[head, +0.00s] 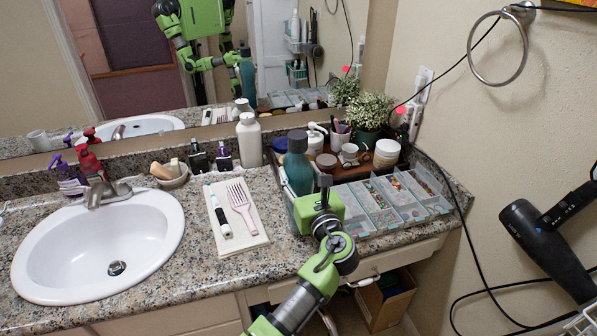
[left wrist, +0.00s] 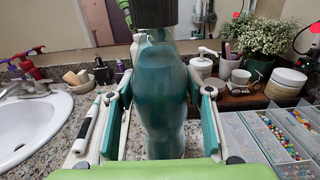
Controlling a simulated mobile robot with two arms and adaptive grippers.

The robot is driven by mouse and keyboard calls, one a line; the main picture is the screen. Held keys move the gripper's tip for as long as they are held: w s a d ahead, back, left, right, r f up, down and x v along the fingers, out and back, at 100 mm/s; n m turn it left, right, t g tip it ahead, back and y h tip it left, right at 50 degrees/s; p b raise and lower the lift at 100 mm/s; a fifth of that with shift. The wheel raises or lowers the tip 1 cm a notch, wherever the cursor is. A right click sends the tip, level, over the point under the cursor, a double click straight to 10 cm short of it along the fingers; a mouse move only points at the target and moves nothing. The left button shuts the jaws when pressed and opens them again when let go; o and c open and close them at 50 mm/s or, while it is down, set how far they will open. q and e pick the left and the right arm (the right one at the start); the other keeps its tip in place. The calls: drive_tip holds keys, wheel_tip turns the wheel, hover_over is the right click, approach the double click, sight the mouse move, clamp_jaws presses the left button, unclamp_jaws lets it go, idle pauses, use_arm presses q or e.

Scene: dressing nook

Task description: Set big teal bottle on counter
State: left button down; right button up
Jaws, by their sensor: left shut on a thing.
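The big teal bottle (head: 298,170) with a dark cap stands upright between the fingers of my left gripper (head: 310,193). In the left wrist view the bottle (left wrist: 163,95) fills the middle, with a finger closed on each side of it. The granite counter (head: 190,262) runs beneath. The gripper is in front of the bottle's lower part, so I cannot tell whether its base touches the counter. My right gripper is not in view.
A sink (head: 98,250) is at the left. A white cloth (head: 237,240) with a toothbrush and pink comb lies left of the bottle. A clear bead organizer (head: 390,205) is close on the right. Behind stand a wooden tray of jars, a plant (head: 368,112) and a white bottle (head: 249,140).

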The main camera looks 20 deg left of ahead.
use_arm(q)
drive_tip(key=shift+w+f, duration=0.1)
drive_tip(key=shift+f, duration=0.75)
drive_tip(key=c, duration=1)
unclamp_jaws()
drive_tip(key=shift+f, duration=0.35)
drive_tip(key=shift+c, duration=0.2)
drive_tip(key=shift+s+r, duration=0.1)
drive_tip(key=shift+s, duration=0.15)
drive_tip(key=shift+s+d, duration=0.1)
drive_tip(key=shift+d, duration=0.05)
drive_tip(key=p+v, duration=0.4)
drive_tip(key=v, duration=0.7)
drive_tip(key=shift+s+d+p, duration=0.2)
drive_tip(key=shift+s+p, duration=0.05)
drive_tip(key=shift+p, duration=0.05)
